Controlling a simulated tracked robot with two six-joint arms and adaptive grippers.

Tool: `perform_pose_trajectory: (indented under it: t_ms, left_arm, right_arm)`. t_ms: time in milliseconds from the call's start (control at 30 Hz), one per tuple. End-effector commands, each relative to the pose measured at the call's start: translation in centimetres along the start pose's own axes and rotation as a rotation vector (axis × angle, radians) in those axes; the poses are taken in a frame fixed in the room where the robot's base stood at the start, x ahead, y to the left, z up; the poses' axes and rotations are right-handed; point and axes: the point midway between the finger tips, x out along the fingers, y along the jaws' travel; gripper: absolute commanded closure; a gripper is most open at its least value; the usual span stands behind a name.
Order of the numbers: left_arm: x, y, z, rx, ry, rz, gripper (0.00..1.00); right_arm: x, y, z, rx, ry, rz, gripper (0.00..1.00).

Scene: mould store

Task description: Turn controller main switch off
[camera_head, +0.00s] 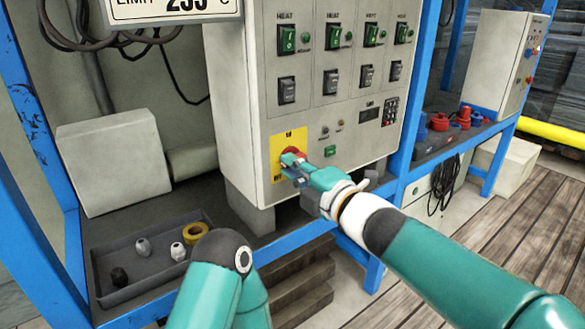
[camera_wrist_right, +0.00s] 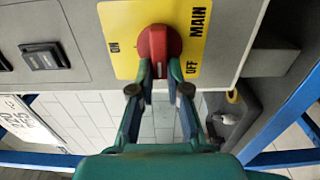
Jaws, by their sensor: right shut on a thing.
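The controller's main switch is a red rotary knob (camera_head: 291,156) on a yellow plate (camera_head: 278,170) at the lower left of the grey cabinet front. My right gripper (camera_head: 290,161) is at the knob, shut on it, and partly covers it in the head view. In the right wrist view the knob (camera_wrist_right: 158,48) sits between the fingertips of my right gripper (camera_wrist_right: 162,72). The plate there (camera_wrist_right: 200,50) reads MAIN, ON and OFF. Which label the knob points at I cannot tell. My left gripper does not show.
The grey cabinet (camera_head: 237,110) carries several green and dark switches above. A dark tray (camera_head: 150,280) with small knobs and a yellow ring lies at lower left. Blue frame posts (camera_head: 420,90) flank the cabinet. A grey box (camera_head: 115,165) stands left.

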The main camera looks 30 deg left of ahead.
Motion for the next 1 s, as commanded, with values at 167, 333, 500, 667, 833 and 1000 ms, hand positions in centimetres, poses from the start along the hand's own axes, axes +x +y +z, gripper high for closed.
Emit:
perform_pose_trajectory:
  t_ms: [167, 333, 500, 667, 833, 1000]
  left_arm:
    - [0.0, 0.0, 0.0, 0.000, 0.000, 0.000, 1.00]
    - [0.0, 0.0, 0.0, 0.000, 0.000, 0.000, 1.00]
    - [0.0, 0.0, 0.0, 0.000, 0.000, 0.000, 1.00]
    - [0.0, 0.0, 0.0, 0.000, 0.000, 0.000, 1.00]
    - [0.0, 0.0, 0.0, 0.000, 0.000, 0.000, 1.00]
    - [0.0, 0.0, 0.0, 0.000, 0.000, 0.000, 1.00]
  right_arm:
    - [0.1, -0.6, -0.1, 0.000, 0.002, -0.011, 0.60]
    - [0.0, -0.4, -0.1, 0.000, 0.002, -0.006, 0.59]
    - [-0.1, -0.3, -0.1, 0.001, 0.001, -0.005, 0.59]
    - [-1.2, -0.2, 0.0, 0.002, 0.002, -0.004, 0.59]
    - [-4.0, -0.2, 0.1, 0.002, -0.001, -0.004, 0.59]
    - [-7.5, -0.2, 0.1, 0.002, -0.001, -0.004, 0.59]
